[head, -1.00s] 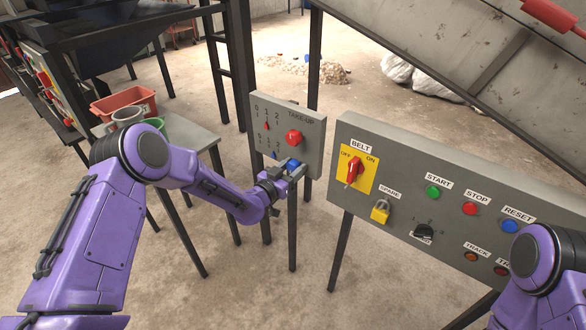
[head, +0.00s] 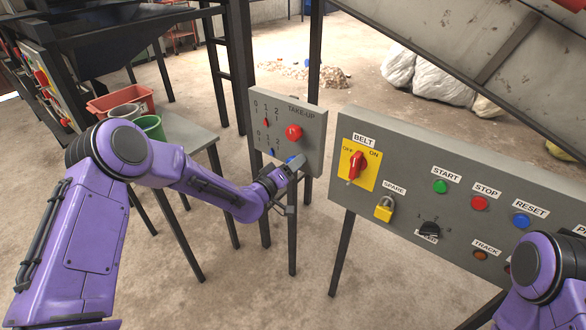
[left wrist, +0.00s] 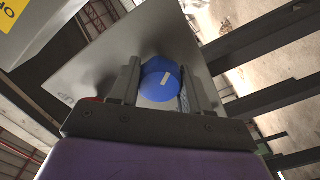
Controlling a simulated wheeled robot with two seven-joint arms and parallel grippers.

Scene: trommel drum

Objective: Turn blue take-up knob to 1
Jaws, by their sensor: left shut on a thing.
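The blue take-up knob (head: 291,158) sits on the grey TAKE-UP panel (head: 312,140), below a red knob (head: 294,132). My left gripper (head: 297,164) is shut on the blue knob and partly hides it in the head view. In the left wrist view the blue knob (left wrist: 160,80) lies between the two fingers (left wrist: 159,88), its white mark slanting towards the upper right. A small blue pointer (head: 272,152) shows by the lower 0-1-2 scale; its exact reading is too small to tell. My right gripper is out of view.
A larger control panel (head: 400,200) with a yellow BELT switch plate and several buttons stands to the right. A table (head: 190,135) with a red bin and buckets stands behind my left arm. Dark posts stand around the take-up panel.

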